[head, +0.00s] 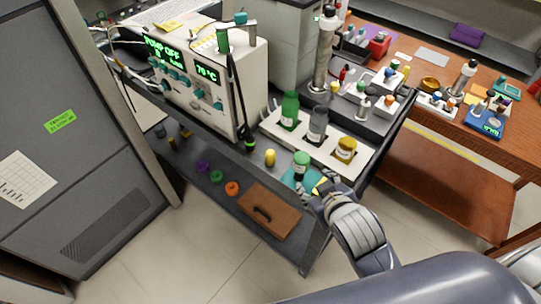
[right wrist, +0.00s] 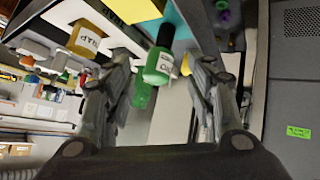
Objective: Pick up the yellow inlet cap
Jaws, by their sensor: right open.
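My right gripper (head: 321,190) is just right of and below that bottle, apart from the yellow piece. My left gripper is not in view.
A white rack (head: 272,122) holds several bottles behind the cap. An instrument with green displays (head: 204,92) stands at left. Purple, green and orange rings (head: 232,187) and a brown board (head: 262,213) lie along the front. A grey cabinet (head: 85,120) fills the far left.

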